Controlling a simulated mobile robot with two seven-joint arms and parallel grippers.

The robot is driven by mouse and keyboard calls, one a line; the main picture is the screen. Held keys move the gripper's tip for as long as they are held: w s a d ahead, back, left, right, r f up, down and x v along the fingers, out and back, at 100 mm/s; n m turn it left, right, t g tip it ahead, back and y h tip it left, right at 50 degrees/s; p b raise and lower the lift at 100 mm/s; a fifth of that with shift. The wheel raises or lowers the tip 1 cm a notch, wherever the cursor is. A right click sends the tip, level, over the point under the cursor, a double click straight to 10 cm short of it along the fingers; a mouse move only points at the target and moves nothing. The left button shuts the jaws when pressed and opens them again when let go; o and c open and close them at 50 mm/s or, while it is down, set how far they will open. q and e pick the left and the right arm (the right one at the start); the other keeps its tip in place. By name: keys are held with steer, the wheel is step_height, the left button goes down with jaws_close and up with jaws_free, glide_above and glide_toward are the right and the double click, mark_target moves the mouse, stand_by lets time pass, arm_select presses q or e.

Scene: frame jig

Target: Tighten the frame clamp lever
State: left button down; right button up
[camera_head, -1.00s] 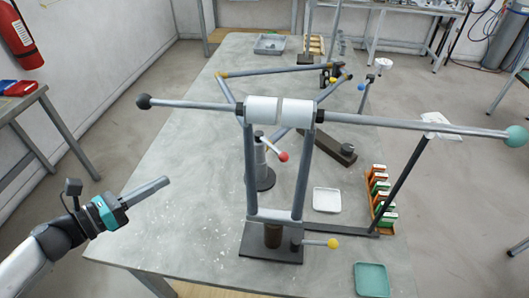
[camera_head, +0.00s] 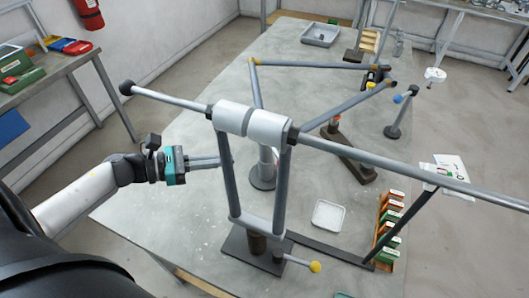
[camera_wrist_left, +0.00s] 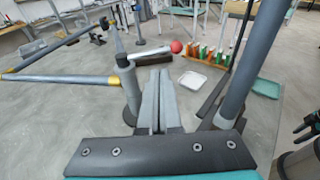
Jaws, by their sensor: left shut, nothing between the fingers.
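A lever with a red ball knob (camera_wrist_left: 176,47) shows in the left wrist view beyond my fingertips, near the grey clamp post (camera_wrist_left: 128,88). In the head view the post (camera_head: 263,170) stands behind the upright frame, and the red knob is hidden. Another lever with a yellow knob (camera_head: 315,267) is at the foot of the front stand (camera_head: 258,246). My left gripper (camera_head: 226,161) is shut and empty, pointing right, its tips close to the left upright tube in the picture. Its fingers (camera_wrist_left: 159,92) lie together in the left wrist view.
A long crossbar with white rollers (camera_head: 250,119) spans above the stand. Grey angled tubes (camera_head: 310,66) lie behind. A white tray (camera_head: 328,215) and an orange rack (camera_head: 387,229) stand to the right. The table (camera_head: 150,220) is clear at front left.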

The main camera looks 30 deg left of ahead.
mark_target(276, 154)
arm_select(q)
steer(key=p+x, duration=0.1)
steer(key=x, duration=0.7)
steer(key=shift+w+r, duration=0.1)
steer(key=shift+p+x, duration=0.3)
steer(key=shift+x, duration=0.7)
arm_select(e)
steer(key=shift+w+d+r, duration=0.55)
steer(key=shift+w+r, duration=0.05)
steer(key=shift+r, duration=0.25)
arm_select(q)
steer(key=shift+d, duration=0.1)
arm_select(e)
steer(key=shift+r, duration=0.15)
arm_select(q)
steer(key=shift+d+n+t+y+p, duration=0.35)
steer(key=shift+n+t+y+p, duration=0.1)
steer(key=shift+n+t+y, duration=0.15)
steer(key=w+d+n+t+y+b, duration=0.1)
steer(key=w+d, duration=0.3)
steer(key=w, duration=0.1)
steer(key=shift+d+n+y, duration=0.15)
steer(key=shift+n+y, duration=0.15)
steer(key=shift+y, duration=0.1)
arm_select(e)
steer(key=shift+f, duration=0.25)
arm_select(q)
steer(key=shift+w, duration=0.1)
arm_select(e)
steer(key=shift+s, duration=0.1)
